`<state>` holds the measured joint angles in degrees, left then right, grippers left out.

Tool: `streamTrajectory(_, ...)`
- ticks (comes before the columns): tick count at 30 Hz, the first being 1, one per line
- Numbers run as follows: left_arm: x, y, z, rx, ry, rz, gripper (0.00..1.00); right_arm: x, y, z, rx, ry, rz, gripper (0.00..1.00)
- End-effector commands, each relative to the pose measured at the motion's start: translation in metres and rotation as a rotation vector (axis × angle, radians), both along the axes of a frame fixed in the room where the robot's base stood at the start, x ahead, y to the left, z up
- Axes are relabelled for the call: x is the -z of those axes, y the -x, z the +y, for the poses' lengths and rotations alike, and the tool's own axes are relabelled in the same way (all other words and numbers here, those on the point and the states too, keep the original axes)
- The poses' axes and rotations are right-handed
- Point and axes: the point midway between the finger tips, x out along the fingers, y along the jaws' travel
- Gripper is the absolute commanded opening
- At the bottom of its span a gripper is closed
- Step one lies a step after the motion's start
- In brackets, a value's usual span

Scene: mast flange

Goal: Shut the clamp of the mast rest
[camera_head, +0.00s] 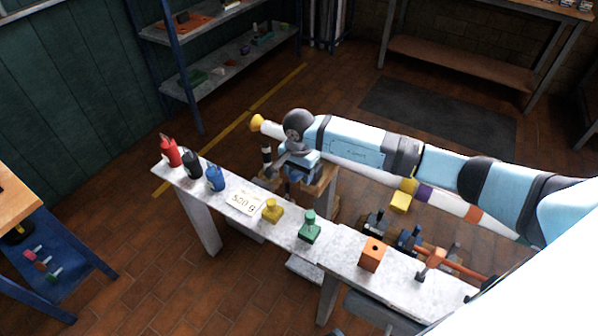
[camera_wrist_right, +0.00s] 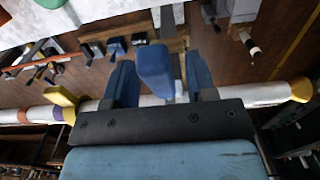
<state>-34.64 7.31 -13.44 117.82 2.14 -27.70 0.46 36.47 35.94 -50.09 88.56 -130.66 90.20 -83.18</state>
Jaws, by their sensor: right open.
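The mast (camera_head: 455,207) is a long pale pole with a yellow tip and yellow, purple and orange bands; it also crosses the right wrist view (camera_wrist_right: 255,92). The mast rest (camera_head: 325,190) is a wooden stand under the mast, partly hidden by my right arm. In the wrist view a blue block (camera_wrist_right: 155,70), seemingly the clamp's handle, stands up between my right fingers. My right gripper (camera_head: 290,173) is open above the rest, with one blue finger on each side of that block. I cannot tell whether they touch. My left gripper is out of view.
A narrow pale bench (camera_head: 290,238) runs in front, with red, black and blue bottles, a card (camera_head: 243,200), yellow and green weights and an orange block (camera_head: 372,254). Shelves (camera_head: 215,65) stand at the back left. A dark mat (camera_head: 440,115) lies on the tiled floor.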

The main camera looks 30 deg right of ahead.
Motion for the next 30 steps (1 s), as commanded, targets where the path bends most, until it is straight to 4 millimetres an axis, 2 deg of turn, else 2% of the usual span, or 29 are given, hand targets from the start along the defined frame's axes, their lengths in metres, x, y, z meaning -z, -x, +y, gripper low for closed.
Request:
streamTrajectory(7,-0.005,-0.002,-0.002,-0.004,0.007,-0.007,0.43,0.000,0.000,0.000,0.000,-0.001,-0.001,0.49)
streamTrajectory(12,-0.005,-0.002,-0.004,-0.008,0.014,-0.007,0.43,0.000,0.000,0.000,0.000,0.000,0.000,0.10)
streamTrajectory(13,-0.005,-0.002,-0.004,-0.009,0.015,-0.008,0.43,0.000,0.000,0.000,0.000,0.000,0.000,0.03)
streamTrajectory(14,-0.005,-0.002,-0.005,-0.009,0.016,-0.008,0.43,0.000,0.000,0.000,0.000,0.000,0.000,0.00)
streamTrajectory(23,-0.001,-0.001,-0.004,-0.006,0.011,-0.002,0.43,-0.001,0.000,-0.001,0.001,-0.018,0.011,0.00)
streamTrajectory(30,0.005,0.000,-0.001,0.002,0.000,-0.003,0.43,-0.011,0.002,-0.006,0.003,-0.114,0.066,0.00)
